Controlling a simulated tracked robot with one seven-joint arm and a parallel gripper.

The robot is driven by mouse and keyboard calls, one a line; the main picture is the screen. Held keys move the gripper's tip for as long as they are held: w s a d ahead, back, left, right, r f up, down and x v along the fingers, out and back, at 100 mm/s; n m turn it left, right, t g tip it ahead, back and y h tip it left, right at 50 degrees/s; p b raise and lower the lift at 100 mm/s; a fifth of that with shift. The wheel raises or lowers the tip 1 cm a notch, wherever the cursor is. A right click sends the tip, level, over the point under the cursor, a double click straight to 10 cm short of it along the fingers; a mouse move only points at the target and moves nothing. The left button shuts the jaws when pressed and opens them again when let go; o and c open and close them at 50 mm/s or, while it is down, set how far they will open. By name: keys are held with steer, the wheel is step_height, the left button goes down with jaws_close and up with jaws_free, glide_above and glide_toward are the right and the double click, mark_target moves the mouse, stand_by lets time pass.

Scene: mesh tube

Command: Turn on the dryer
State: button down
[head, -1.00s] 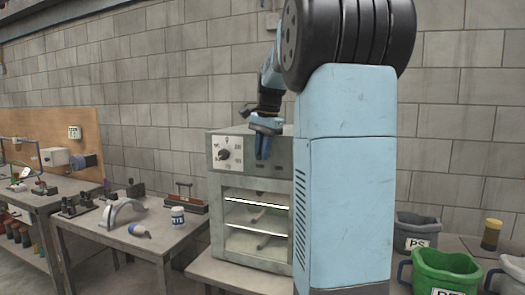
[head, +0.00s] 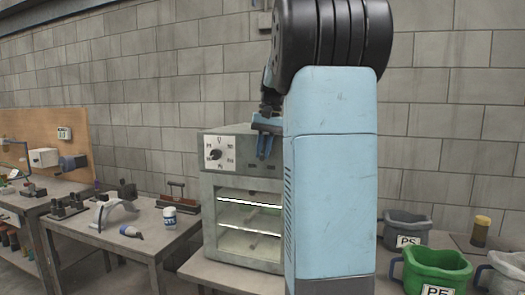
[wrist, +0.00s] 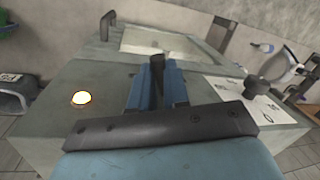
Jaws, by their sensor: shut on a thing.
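The dryer (head: 211,225) is a grey box with a glass front and pale shelves inside. Its top panel has a white dial plate (head: 220,153) with a dark knob, which also shows at the right of the wrist view (wrist: 262,87). My gripper (head: 265,153) points down at the panel, right of the dial. In the wrist view its blue fingers (wrist: 158,75) are shut around a dark narrow piece, apparently a switch (wrist: 157,66), mostly hidden between them. A round light (wrist: 81,98) glows on the panel left of the fingers. My arm hides the dryer's right side.
A left table (head: 160,240) holds a white bottle (head: 169,218) and small tools. A green bin (head: 436,271) and a grey bin (head: 407,230) stand to the right. A block wall is close behind the dryer.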

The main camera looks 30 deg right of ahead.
stand_by(0.3)
steer(key=c, duration=1.1)
jaws_free()
step_height(320, 180, up, 14)
steer(key=s+d, duration=0.1)
steer(key=d, duration=0.1)
steer(key=shift+f, duration=0.25)
steer(key=shift+d, duration=0.1)
